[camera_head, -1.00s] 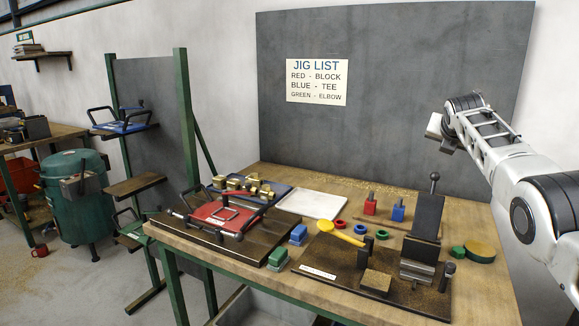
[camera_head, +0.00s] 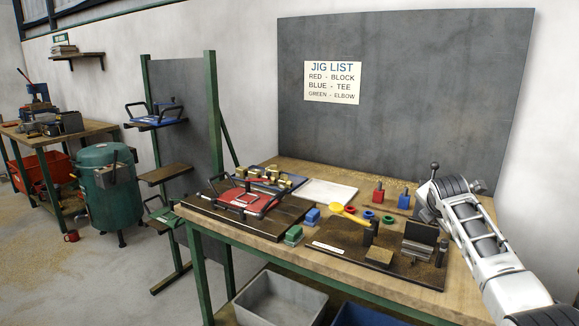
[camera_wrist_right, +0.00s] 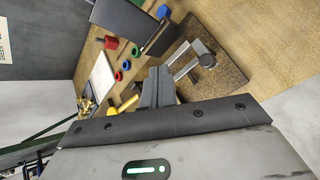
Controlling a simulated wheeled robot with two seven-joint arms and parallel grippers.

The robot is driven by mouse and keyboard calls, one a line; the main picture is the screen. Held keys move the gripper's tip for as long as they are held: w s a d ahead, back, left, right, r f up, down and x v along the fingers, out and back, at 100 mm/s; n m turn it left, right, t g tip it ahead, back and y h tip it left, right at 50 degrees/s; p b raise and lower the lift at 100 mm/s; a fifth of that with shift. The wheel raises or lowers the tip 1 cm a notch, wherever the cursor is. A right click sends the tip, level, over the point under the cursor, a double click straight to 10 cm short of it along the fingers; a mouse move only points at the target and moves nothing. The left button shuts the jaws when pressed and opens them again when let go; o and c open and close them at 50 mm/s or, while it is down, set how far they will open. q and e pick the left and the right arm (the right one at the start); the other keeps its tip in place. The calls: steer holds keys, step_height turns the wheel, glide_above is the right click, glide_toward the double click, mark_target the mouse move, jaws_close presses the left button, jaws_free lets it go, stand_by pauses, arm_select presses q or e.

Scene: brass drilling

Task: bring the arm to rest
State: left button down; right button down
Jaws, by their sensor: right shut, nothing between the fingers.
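My right arm comes in from the right edge of the head view. Its white forearm slopes down over the right end of the workbench (camera_head: 235,226). In the right wrist view the grey fingers of my right gripper (camera_wrist_right: 157,88) are together with nothing held between them. They point over the bench, beside the dark fixture board (camera_wrist_right: 225,75). That board (camera_head: 345,257) also shows in the head view, with a black upright plate and a wooden block on it. My left gripper is in neither view.
A red jig (camera_head: 240,198) sits on a dark board at the bench's left. Red and blue pegged blocks (camera_head: 404,199), coloured rings and a white sheet (camera_head: 328,193) lie behind the fixture. A rack (camera_head: 180,100) stands left of the bench; grey and blue bins are below.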

steer(key=s+a+f+m, duration=0.1)
steer(key=s+f, duration=0.1)
steer(key=f, duration=0.1)
steer(key=s+a+f+m, duration=0.1)
steer(key=s+a+f, duration=0.1)
steer(key=f, duration=0.1)
steer(key=s+a+f+m+g+y, duration=0.1)
steer(key=s+f, duration=0.1)
steer(key=f, duration=0.2)
steer(key=shift+s+a+f, duration=0.1)
steer(key=shift+s+a, duration=0.15)
steer(key=shift+a, duration=0.1)
steer(key=s+a+f+m+g+y, duration=0.1)
steer(key=s+a+f+m, duration=0.2)
steer(key=s+f, duration=0.3)
steer(key=s+a+f+m+g, duration=0.1)
steer(key=s+a+f+m, duration=0.2)
steer(key=s, duration=0.6)
steer(key=s+a+r+m+g+y, duration=0.15)
steer(key=s+m, duration=0.45)
steer(key=s, duration=0.8)
steer(key=s+a+f+m+g+y, duration=0.1)
steer(key=s+a+m, duration=0.35)
steer(key=s, duration=0.95)
steer(key=w+a+f+t+y, duration=0.2)
steer(key=w+f+t, duration=0.3)
steer(key=f, duration=0.4)
steer(key=shift+w+a+m+t, duration=0.35)
steer(key=shift+w+a+t, duration=0.05)
steer(key=shift+a+t, duration=0.35)
